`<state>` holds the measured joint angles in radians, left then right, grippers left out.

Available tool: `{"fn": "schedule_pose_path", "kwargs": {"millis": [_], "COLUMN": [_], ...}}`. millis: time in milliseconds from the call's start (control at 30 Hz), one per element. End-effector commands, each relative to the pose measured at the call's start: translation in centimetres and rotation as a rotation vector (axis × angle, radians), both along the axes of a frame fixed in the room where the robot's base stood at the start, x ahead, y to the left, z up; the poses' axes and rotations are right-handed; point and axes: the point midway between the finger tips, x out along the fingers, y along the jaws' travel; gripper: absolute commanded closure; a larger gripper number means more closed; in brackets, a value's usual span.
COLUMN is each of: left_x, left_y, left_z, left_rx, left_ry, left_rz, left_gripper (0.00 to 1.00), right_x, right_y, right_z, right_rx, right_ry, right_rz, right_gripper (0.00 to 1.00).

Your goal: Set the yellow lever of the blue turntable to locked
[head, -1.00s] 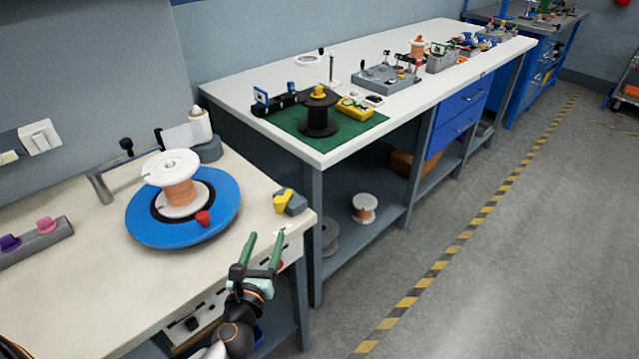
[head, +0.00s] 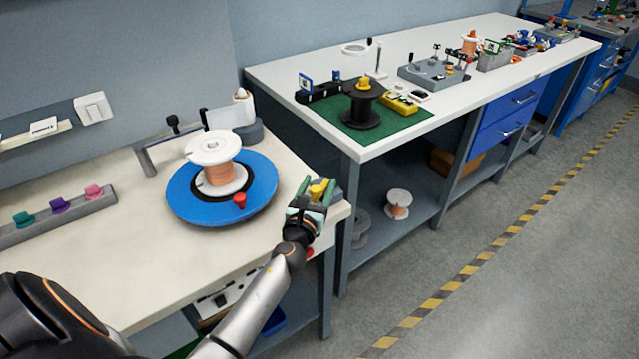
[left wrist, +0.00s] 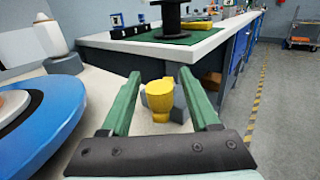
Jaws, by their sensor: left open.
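The blue turntable (head: 184,203) lies on the near bench and carries a white spool wound with copper wire (head: 217,172). It also shows at the left of the left wrist view (left wrist: 66,103). The yellow lever (head: 319,190) stands on a small grey block at the bench corner, right of the turntable. In the left wrist view the lever (left wrist: 160,96) sits between the fingers, a little ahead, with no clear contact. My left gripper (head: 316,193) is open around the lever, its green fingers on either side (left wrist: 158,100). My right gripper is not in view.
A red knob (head: 239,201) sits at the turntable's front edge. A grey bracket (head: 147,158) and a white cone (head: 243,108) stand behind it. A rail with coloured knobs (head: 60,215) lies at left. A second bench (head: 290,82) stands beyond a gap.

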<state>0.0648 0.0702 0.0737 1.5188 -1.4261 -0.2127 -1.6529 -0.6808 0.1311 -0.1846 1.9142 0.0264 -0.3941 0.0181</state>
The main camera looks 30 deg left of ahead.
Motion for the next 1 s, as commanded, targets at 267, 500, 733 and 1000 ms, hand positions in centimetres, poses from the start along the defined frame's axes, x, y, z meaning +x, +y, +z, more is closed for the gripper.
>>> {"fn": "schedule_pose_path", "kwargs": {"millis": [267,500,733,1000], "left_x": [0.96,0.92,0.90,0.89], "left_y": [0.31,0.31,0.29,0.30], "left_z": [0.01,0.02,0.01,0.01], "left_rx": [0.000,0.000,0.000,0.000], "left_ry": [0.000,0.000,0.000,0.000], "left_rz": [0.000,0.000,0.000,0.000], "left_gripper": [0.38,0.46,0.72,1.00], "right_x": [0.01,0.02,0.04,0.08], "right_y": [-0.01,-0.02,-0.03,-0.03], "right_z": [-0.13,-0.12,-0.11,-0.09], "right_rx": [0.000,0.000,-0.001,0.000], "right_ry": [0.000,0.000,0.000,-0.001], "right_rz": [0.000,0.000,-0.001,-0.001], "right_gripper": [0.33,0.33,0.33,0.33]}}
